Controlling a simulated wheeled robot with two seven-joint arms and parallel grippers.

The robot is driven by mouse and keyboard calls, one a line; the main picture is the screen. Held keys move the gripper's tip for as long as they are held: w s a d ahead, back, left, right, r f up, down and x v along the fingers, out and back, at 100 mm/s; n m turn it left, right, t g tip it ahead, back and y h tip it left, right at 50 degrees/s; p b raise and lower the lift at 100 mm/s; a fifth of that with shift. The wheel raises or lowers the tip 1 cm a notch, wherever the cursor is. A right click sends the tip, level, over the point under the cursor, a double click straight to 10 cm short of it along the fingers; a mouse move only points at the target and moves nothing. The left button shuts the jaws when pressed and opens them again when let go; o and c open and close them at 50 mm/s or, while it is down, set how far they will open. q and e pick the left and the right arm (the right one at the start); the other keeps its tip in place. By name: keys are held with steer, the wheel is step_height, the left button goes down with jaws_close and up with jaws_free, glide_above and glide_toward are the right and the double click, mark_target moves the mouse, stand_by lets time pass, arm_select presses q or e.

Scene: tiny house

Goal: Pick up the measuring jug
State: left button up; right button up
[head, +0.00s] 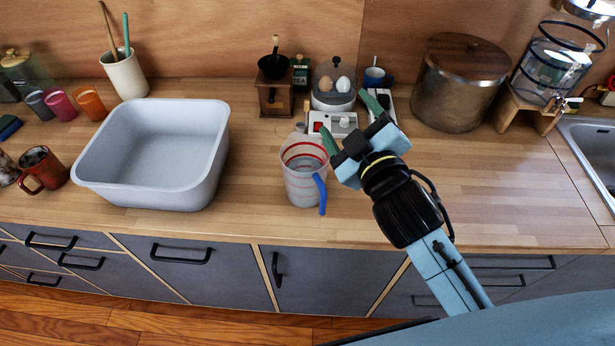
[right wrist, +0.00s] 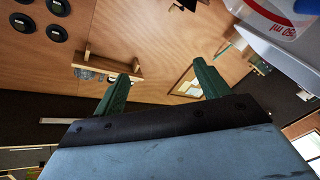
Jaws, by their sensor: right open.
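The measuring jug (head: 304,178) is clear with red markings and a blue handle. It stands upright near the counter's front edge, to the right of the grey basin. Part of it also shows at the top right of the right wrist view (right wrist: 272,22). My right gripper (head: 352,122) is open, just right of and above the jug, with its green fingertips spread. The fingers (right wrist: 160,92) have nothing between them in the right wrist view. One fingertip appears close to the jug's rim; I cannot tell whether it touches. My left gripper is not in view.
A grey basin (head: 160,185) fills the counter on the left. Behind the jug are a grinder (head: 275,95), an egg cooker (head: 334,92) and a white switched box (head: 333,124). A metal canister (head: 455,90) stands at back right. The right counter is clear towards the sink (head: 597,150).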

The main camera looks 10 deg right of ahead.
steer(key=s+a+r+n+y, duration=0.1)
steer(key=a+r+n+y, duration=1)
steer(key=r+n+y, duration=0.4)
steer(key=s+a+n+g+y, duration=0.55)
steer(key=n+g, duration=0.55)
steer(key=n, duration=0.4)
steer(key=n+g+h, duration=0.7)
steer(key=n+h, duration=0.9)
steer(key=h, duration=0.5)
glide_toward(320, 184)
steer(key=shift+y, duration=0.25)
steer(key=f, duration=0.3)
steer(key=f+p, duration=0.1)
steer(key=f, duration=0.2)
steer(key=f+p, duration=0.1)
steer(key=f, duration=0.3)
steer(key=shift+w+a+f, duration=0.1)
steer(key=shift+w+a, duration=0.2)
steer(key=shift+w, duration=0.1)
steer(key=shift+a+f, duration=0.1)
steer(key=shift+f, duration=0.4)
